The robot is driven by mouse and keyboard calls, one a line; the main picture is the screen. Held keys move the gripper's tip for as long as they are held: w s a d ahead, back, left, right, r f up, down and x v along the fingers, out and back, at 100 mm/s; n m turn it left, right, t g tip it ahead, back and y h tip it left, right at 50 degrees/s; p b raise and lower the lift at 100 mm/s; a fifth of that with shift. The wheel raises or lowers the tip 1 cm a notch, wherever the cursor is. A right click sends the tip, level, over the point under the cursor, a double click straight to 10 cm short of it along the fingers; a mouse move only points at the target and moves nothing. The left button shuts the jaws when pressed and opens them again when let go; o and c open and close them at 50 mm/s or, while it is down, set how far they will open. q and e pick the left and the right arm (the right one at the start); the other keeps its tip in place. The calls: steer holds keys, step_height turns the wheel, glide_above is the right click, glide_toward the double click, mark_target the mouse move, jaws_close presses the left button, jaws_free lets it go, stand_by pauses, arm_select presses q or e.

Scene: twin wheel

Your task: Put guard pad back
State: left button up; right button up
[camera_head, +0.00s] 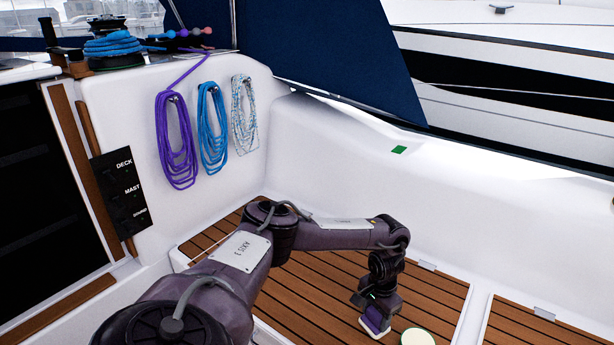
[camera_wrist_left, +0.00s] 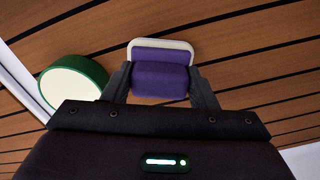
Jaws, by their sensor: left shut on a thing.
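My left gripper (camera_head: 370,312) is shut on a purple block with a white edge, which looks like the guard pad (camera_head: 374,325). The pad also shows in the left wrist view (camera_wrist_left: 160,76), between the two dark fingers. It is over the slatted wooden seat; I cannot tell whether it touches the slats. My right gripper is not in view.
A round cream-topped, green-sided thing (camera_head: 417,337) lies on the wooden seat (camera_head: 310,290) close to the gripper. A small green patch (camera_head: 398,149) is on the white coaming. Purple (camera_head: 175,140), blue (camera_head: 212,130) and patterned (camera_head: 244,115) rope coils hang on the white wall.

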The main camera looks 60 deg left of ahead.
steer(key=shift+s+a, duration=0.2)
arm_select(q)
steer(key=shift+f, duration=0.3)
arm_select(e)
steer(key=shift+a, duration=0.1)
arm_select(q)
steer(key=o, duration=1.4)
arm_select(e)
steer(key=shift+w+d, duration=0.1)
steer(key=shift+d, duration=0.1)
arm_select(q)
steer(key=shift+r, duration=0.15)
step_height(320, 180, up, 8)
steer(key=shift+f+p, duration=0.25)
steer(key=shift+p, duration=0.85)
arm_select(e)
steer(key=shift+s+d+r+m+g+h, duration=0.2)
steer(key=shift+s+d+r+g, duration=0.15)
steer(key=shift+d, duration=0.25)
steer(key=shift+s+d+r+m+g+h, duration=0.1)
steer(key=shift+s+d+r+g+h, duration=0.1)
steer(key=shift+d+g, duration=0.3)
arm_select(q)
steer(key=shift+f, duration=0.1)
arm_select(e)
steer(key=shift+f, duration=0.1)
